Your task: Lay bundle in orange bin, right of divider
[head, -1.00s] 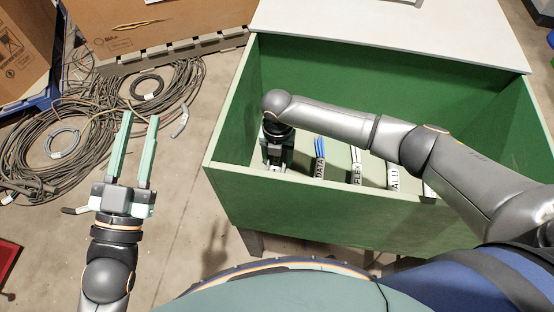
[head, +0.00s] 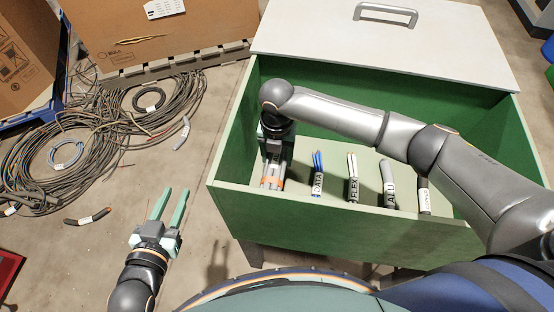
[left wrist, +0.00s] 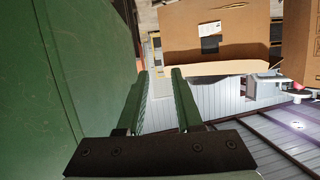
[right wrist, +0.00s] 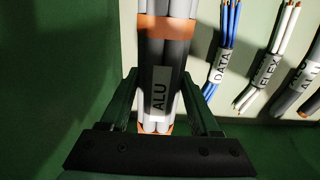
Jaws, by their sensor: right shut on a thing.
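The bundle is a thick grey set of cables with orange bands and an ALU label. In the right wrist view the bundle (right wrist: 168,55) lies between the fingers of my right gripper (right wrist: 160,85), which is shut on it. In the head view my right gripper (head: 273,165) is inside the left end of a green box, and the bundle's orange-banded end (head: 271,183) shows below it. My left gripper (head: 172,205) is open and empty outside the box, at its left; its open fingers also show in the left wrist view (left wrist: 160,85). No orange bin is visible.
The green box (head: 330,228) holds other labelled bundles: blue DATA (head: 318,180), white FLEX (head: 352,185), grey ALU (head: 389,190) and another (head: 424,195). Its white lid (head: 400,50) lies behind. Tangled cables (head: 95,140) and a cardboard box (head: 160,30) are at left.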

